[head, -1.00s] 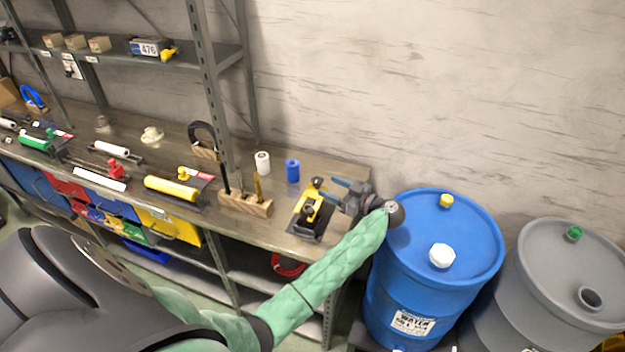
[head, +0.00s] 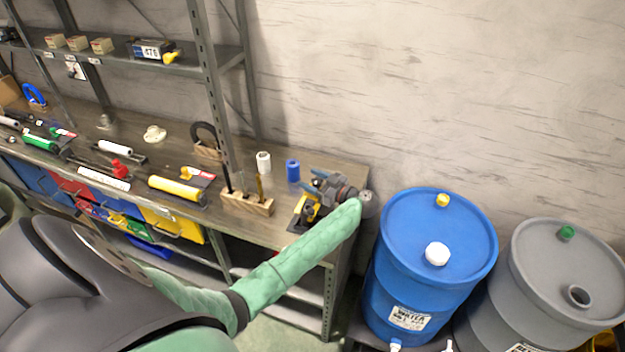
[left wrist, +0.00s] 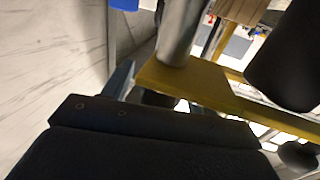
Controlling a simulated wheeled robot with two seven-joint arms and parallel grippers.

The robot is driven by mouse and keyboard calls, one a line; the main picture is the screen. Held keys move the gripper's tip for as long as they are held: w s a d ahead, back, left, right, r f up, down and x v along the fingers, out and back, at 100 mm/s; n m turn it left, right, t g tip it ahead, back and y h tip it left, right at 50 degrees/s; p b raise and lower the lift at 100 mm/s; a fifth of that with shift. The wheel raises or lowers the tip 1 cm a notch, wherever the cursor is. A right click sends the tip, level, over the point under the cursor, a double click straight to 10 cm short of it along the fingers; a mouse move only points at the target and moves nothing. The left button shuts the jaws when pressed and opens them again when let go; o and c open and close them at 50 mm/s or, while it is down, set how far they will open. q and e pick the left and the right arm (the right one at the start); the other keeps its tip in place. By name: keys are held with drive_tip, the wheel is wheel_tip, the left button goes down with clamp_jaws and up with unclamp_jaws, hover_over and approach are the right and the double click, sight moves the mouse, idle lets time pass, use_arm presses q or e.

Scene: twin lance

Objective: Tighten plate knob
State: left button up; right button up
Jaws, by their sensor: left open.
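A small yellow-and-black device (head: 304,212) stands at the right end of the workbench. My left gripper (head: 316,182) is open, with its blue fingers over the back of this device and hiding part of it. In the left wrist view, the device's yellow plate (left wrist: 205,86) lies just beyond the dark gripper body, with a grey metal cylinder (left wrist: 182,30) standing at it. A large black rounded part (left wrist: 287,58) shows at the right; I cannot tell whether it is the plate knob. A blue finger (left wrist: 121,80) is beside the plate. My right gripper is out of view.
A blue bottle (head: 293,171) and a white bottle (head: 264,162) stand behind the device. A wooden tool block (head: 246,204) is at its left. A blue barrel (head: 425,255) and a grey barrel (head: 550,260) stand right of the workbench (head: 345,178).

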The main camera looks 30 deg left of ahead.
use_arm(q)
drive_tip(key=c, duration=1)
drive_tip(key=shift+m+t, duration=0.3)
drive_tip(key=shift+t, duration=0.2)
drive_tip(key=m+t, duration=0.1)
drive_tip(key=t, duration=0.1)
drive_tip(key=m+t, duration=0.1)
drive_tip(key=t, duration=0.1)
drive_tip(key=shift+w+m+h, duration=0.15)
drive_tip(key=shift+m+h, duration=0.15)
drive_tip(key=m+t, duration=0.1)
drive_tip(key=m+t+h, duration=0.1)
drive_tip(key=t, duration=0.2)
drive_tip(key=shift+w+d+m+h, duration=0.1)
drive_tip(key=shift+w+m+h, duration=0.2)
drive_tip(key=shift+m, duration=0.1)
drive_tip(key=shift+w+d+m+t+h, duration=0.1)
drive_tip(key=shift+m+t+h, duration=0.65)
drive_tip(key=shift+t, duration=0.35)
drive_tip(key=shift+m+t, duration=0.25)
drive_tip(key=shift+t, duration=0.05)
drive_tip(key=o, duration=1)
